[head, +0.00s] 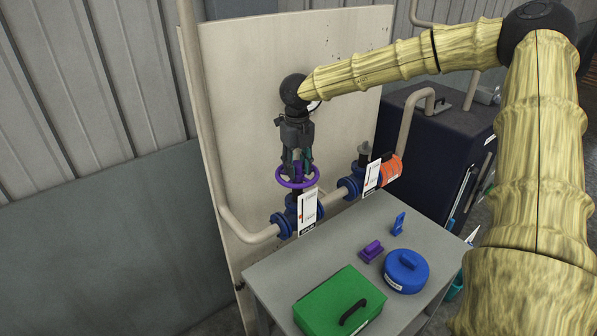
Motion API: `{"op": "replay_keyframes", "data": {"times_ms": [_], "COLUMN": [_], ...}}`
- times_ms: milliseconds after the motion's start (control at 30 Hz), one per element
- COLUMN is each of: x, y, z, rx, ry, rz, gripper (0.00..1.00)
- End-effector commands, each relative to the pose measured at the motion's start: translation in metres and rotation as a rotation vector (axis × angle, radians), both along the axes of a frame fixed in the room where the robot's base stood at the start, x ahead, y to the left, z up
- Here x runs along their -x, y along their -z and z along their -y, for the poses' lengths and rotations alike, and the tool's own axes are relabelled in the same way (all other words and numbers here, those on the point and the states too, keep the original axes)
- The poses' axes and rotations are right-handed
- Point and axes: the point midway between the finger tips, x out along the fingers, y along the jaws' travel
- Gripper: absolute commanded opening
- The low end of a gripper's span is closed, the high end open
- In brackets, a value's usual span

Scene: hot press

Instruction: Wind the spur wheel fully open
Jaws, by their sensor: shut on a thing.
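A purple wheel (284,181) sits on top of a blue valve (283,222) in the beige pipe line, in the head view. A white tag hangs at the valve's front. My gripper (297,164) points down from above and is shut at the wheel, its fingers around the hub or the rim's inner part; which of these I cannot tell. The far side of the wheel is partly hidden by the fingers. A second blue valve (350,188) stands to the right on the same pipe, with a dark stem, a white tag and an orange drum-like part (391,168) beside it.
A grey table (275,280) stands in front of the pipes. On it are a green box (335,305), a round blue lidded thing (406,270), a purple block (371,250) and a small blue piece (398,223). A beige panel (240,100) stands behind. A dark cabinet (425,135) is at right.

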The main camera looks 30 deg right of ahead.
Motion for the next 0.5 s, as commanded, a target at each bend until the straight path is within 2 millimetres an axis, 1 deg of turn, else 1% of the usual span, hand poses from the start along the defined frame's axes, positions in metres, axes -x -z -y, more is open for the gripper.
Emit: {"op": "replay_keyframes", "data": {"times_ms": [500], "x": [0.0], "y": [0.0012], "z": [0.0003], "rx": [0.0], "ry": [-0.478], "rz": [0.0], "gripper": [0.14]}}
